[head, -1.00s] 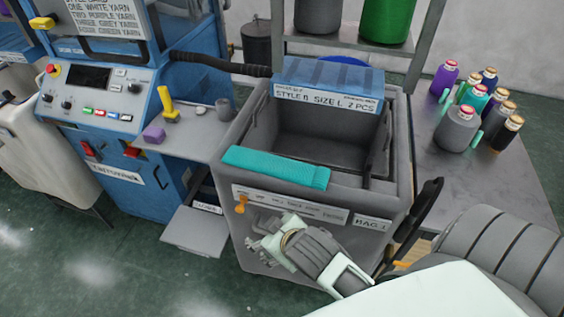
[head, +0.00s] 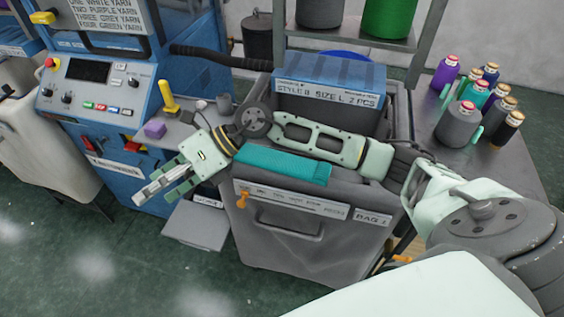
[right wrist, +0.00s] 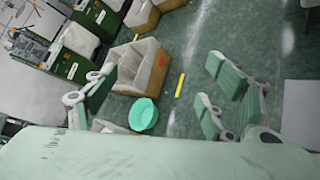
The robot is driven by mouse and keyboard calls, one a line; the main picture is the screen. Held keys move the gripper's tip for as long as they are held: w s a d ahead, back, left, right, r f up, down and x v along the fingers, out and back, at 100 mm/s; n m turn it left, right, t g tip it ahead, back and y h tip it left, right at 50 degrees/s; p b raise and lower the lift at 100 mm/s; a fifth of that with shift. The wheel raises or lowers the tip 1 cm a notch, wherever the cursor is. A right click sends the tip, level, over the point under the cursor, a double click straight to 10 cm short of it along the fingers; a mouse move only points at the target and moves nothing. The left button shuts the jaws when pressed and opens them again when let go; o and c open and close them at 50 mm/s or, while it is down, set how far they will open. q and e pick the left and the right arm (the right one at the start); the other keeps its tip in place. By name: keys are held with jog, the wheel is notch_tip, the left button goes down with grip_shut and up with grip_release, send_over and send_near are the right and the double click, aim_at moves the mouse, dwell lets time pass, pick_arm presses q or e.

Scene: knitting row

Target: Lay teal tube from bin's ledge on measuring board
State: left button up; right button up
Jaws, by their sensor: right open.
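The teal tube (head: 285,166) lies flat along the front ledge of the grey bin (head: 285,225) in the head view. My right arm passes over the bin behind and above the tube, hiding part of the bin's inside. My right gripper (head: 160,188) is open and empty, past the bin's left side, pointing left and down, apart from the tube. In the right wrist view its fingers (right wrist: 155,92) are spread wide with only floor and distant things between them. I cannot make out a measuring board in either view. My left gripper is not in view.
A blue-lidded box labelled style B (head: 330,85) sits at the bin's back. The blue machine (head: 90,90) with a small shelf stands left. Several yarn cones (head: 480,100) stand on the right table (head: 500,165).

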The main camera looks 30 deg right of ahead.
jog(key=w+d+f+n+h, duration=0.15)
jog(key=d+f+h, duration=0.4)
jog(key=d, duration=0.75)
jog(key=r+m+g+h, duration=0.1)
jog(key=g+h, duration=0.1)
jog(key=h, duration=0.6)
send_over(277, 159)
jog(key=shift+s+d, duration=0.3)
jog(key=f+p, duration=0.1)
jog(key=f, duration=0.1)
jog(key=f+p, duration=0.1)
jog(key=f, duration=0.1)
jog(key=f+p, duration=0.2)
jog(key=f, duration=0.1)
jog(key=shift+w+a, duration=0.35)
jog(key=shift+f, duration=0.2)
jog(key=shift+c, duration=0.7)
jog(key=c, duration=0.9)
